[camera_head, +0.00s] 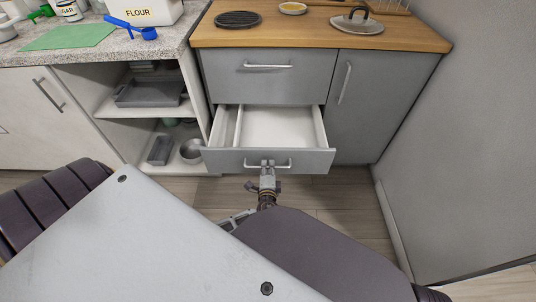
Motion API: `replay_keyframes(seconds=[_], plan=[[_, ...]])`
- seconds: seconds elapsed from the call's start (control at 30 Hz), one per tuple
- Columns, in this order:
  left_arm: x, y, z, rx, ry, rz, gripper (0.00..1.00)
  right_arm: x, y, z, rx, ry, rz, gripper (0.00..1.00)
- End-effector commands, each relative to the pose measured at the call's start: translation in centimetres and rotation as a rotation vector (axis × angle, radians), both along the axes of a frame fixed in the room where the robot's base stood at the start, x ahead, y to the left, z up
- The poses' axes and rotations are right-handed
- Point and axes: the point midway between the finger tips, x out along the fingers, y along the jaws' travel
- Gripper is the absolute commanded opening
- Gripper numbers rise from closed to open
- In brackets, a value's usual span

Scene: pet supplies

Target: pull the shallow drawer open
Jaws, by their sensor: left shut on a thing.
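A grey drawer (280,127) with a pale interior is pulled out of the grey cabinet, below a closed upper drawer (240,85). The open drawer looks empty, with a divider near its left side. Its front carries a silver bar handle (286,165). My left gripper (267,164) is at this handle, shut on it near the middle of the drawer front. The gripper's wrist is partly hidden behind my own arm. My right gripper is not in view.
A cupboard door (365,100) is shut to the right, beside a grey wall (470,130). Open shelves to the left hold a grey tray (150,92) and a metal bowl (191,150). The wooden countertop (300,35) above carries a pan lid (355,22). Floor shows right of the drawer.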

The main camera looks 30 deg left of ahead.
Motion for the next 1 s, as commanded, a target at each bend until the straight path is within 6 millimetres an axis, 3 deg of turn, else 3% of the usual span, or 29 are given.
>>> replay_keyframes(seconds=[0.1,0.3,0.77,0.8,0.93,1.0], plan=[[-1.7,-1.0,0.0,-0.002,0.003,0.0,0.0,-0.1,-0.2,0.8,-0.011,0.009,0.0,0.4],[-3.3,-2.0,0.0,0.0,0.002,0.0,0.0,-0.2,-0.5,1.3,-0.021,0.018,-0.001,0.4],[-3.7,-2.3,-0.1,-0.001,0.001,0.0,0.0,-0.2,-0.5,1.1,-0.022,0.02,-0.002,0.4],[-3.7,-2.3,-0.1,-0.001,0.001,0.0,0.14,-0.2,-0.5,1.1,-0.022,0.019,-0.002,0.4],[-3.7,-2.3,-0.1,-0.001,0.001,0.0,0.3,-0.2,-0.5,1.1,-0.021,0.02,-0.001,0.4],[-3.7,-2.3,-0.1,0.0,0.0,0.0,0.33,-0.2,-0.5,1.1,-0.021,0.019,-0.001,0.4]])
